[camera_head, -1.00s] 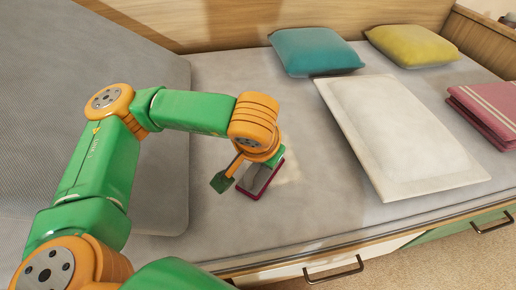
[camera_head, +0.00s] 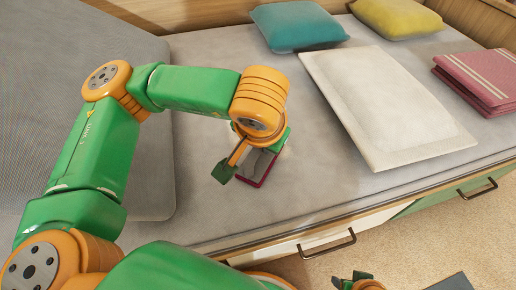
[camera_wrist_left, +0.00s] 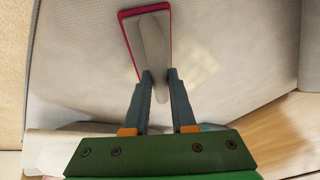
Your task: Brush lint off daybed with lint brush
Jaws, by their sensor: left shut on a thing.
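The daybed (camera_head: 225,215) has a grey mattress surface across the head view. My left gripper (camera_head: 242,160) is shut on the lint brush (camera_head: 258,168), which has a dark red rim and a grey face. The brush is at the bed surface, left of the white cushion; contact cannot be told. In the left wrist view the brush (camera_wrist_left: 150,35) extends beyond the fingertips of the left gripper (camera_wrist_left: 159,78), its handle between them. No lint can be made out; the arm hides part of the bed. My right gripper (camera_head: 355,281) shows partly at the bottom edge.
A white cushion (camera_head: 385,105) lies right of the brush. Teal (camera_head: 297,25) and yellow (camera_head: 397,17) pillows and a folded pink blanket (camera_head: 480,78) lie further off. A large grey cushion (camera_head: 150,180) is at left. Drawers with handles (camera_head: 328,246) run along the front.

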